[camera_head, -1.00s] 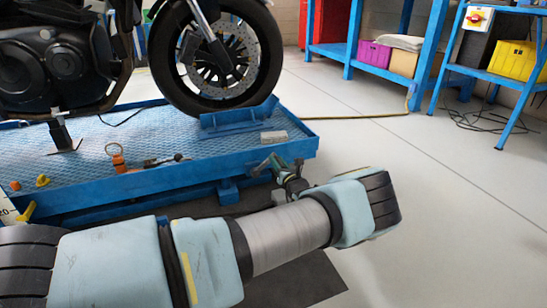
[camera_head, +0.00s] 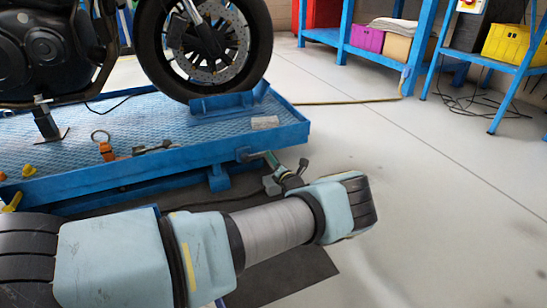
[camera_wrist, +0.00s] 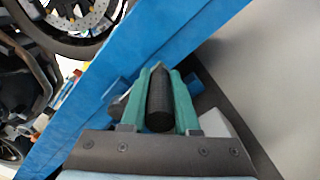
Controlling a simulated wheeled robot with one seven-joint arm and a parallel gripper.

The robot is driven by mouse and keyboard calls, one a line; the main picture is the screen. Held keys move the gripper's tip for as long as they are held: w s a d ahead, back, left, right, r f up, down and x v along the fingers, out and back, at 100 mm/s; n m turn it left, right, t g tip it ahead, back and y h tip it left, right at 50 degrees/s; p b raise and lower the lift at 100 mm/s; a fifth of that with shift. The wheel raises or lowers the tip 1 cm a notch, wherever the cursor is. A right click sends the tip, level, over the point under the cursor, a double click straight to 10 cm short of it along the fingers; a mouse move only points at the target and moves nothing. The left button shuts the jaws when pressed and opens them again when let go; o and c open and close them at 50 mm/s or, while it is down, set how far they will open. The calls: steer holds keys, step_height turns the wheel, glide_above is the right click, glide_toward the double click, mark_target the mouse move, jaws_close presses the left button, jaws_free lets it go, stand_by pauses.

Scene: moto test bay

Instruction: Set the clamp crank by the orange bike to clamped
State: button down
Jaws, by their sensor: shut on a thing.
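The clamp crank's black ribbed handle (camera_wrist: 160,100) stands between the two green fingers of my gripper (camera_wrist: 160,88) in the wrist view. The fingers are shut on it from both sides. In the head view my gripper (camera_head: 270,161) is small, at the near side of the blue lift (camera_head: 150,172), close to its right corner.
An orange ringed item (camera_head: 106,151) and small tools lie on the lift deck. A blue shelf (camera_head: 345,38) with a purple box (camera_head: 367,38) and a blue stand with a yellow crate (camera_head: 503,44) are at the back right.

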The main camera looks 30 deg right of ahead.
steer(key=shift+f, duration=0.2)
steer(key=c, duration=1)
jaws_free()
steer(key=o, duration=0.3)
steer(key=shift+r, duration=0.1)
steer(key=shift+o, duration=0.2)
steer(key=s+a+p, duration=0.1)
steer(key=s+p, duration=0.3)
steer(key=s, duration=0.6)
steer(key=shift+s+a+p, duration=0.2)
steer(key=shift+s+p, duration=0.15)
steer(key=shift+s, duration=0.05)
